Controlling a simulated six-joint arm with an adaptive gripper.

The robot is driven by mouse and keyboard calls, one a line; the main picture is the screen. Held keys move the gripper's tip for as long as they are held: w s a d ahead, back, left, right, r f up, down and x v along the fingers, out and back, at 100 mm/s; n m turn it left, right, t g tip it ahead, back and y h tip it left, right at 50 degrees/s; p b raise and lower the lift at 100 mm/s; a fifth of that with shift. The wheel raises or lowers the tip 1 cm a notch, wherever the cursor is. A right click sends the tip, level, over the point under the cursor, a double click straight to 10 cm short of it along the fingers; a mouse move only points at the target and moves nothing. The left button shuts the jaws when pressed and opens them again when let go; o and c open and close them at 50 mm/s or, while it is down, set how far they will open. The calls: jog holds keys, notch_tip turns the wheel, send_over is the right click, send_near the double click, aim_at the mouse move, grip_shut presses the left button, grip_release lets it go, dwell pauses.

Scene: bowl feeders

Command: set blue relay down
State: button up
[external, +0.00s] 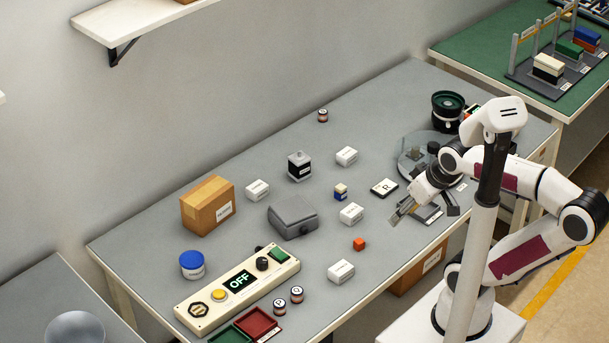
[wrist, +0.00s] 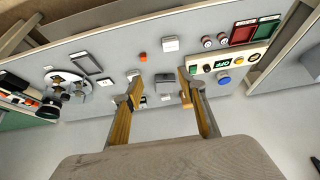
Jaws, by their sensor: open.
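A small block with a blue lower part and a cream top (external: 341,192), which looks like the blue relay, sits on the grey table among white boxes in the external view. I cannot pick it out surely in the wrist view. Another blue block (external: 587,39) stands in a rack on the green bench at the far right. My gripper (external: 400,213) is open and empty above the table, to the right of the small blue block and apart from it. In the wrist view, its two fingers (wrist: 161,84) are spread wide with nothing held between them.
A grey case (external: 293,217), several white boxes (external: 341,271) and an orange cube (external: 359,244) stand around the table's middle. A control panel (external: 205,311) reading OFF lies at the front left. A round turntable (external: 408,164) is behind my gripper.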

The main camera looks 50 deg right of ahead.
jog(key=t, duration=0.5)
send_over(341, 188)
jog(key=s, duration=0.5)
jog(key=f, duration=2.2)
jog(key=shift+s, duration=0.2)
jog(key=shift+f, duration=0.4)
jog(key=shift+w, duration=0.1)
jog(key=shift+x, duration=1.3)
